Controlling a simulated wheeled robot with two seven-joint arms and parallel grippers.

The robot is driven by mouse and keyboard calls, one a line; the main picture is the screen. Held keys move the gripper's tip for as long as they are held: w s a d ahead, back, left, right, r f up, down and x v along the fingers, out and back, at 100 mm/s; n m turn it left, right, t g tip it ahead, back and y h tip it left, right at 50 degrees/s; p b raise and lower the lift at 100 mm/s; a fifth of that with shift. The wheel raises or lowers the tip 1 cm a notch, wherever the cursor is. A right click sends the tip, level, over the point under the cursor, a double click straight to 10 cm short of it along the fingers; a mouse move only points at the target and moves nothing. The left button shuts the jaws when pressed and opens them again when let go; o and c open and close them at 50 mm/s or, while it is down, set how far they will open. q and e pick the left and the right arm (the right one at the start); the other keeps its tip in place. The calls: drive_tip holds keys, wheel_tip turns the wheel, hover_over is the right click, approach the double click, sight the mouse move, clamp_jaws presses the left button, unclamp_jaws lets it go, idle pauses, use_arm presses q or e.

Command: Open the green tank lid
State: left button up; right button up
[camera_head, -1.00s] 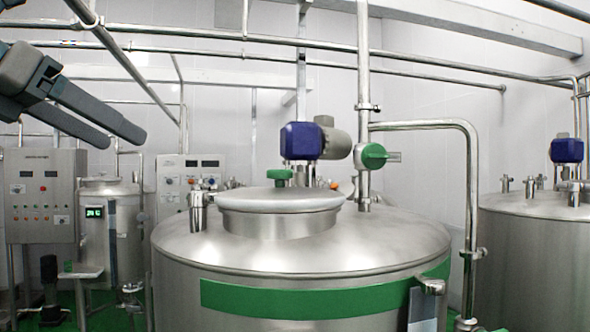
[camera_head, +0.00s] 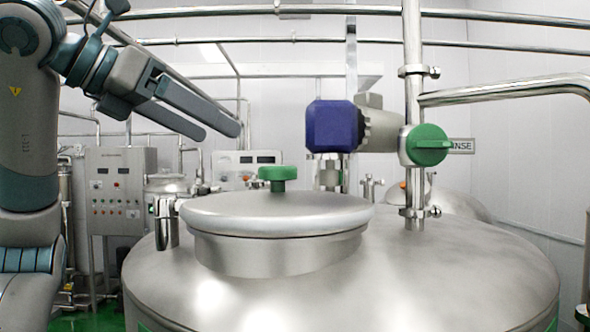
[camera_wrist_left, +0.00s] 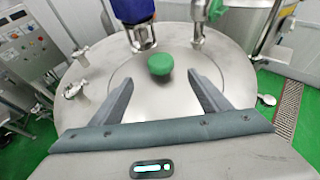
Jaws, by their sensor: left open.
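The tank lid (camera_head: 285,213) is a round metal disc seated flat on the raised neck of a large steel tank (camera_head: 420,280), in the middle of the head view. A green knob (camera_head: 278,177) stands on top of the lid. The knob also shows in the left wrist view (camera_wrist_left: 160,65), beyond and between the fingers. My left gripper (camera_head: 222,132) is above and to the left of the knob in the head view. Its fingers are apart, nothing is between them, and they do not touch the knob. My right gripper is out of view.
A blue motor (camera_head: 332,126) and a green valve handle (camera_head: 428,145) on a vertical pipe stand behind and right of the lid. A steel fitting (camera_head: 166,225) stands left of the lid. Control panels (camera_head: 120,190) are at the back left. Pipes cross above.

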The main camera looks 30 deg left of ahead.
sight(278, 168)
use_arm(q)
drive_tip(key=p+x, duration=0.5)
drive_tip(key=x, duration=1)
drive_tip(key=shift+w+p, duration=0.15)
drive_tip(key=shift+p, duration=0.2)
drive_tip(key=shift+w+d+f, duration=0.2)
drive_tip(key=shift+w+f, duration=0.1)
drive_tip(key=shift+w, duration=0.25)
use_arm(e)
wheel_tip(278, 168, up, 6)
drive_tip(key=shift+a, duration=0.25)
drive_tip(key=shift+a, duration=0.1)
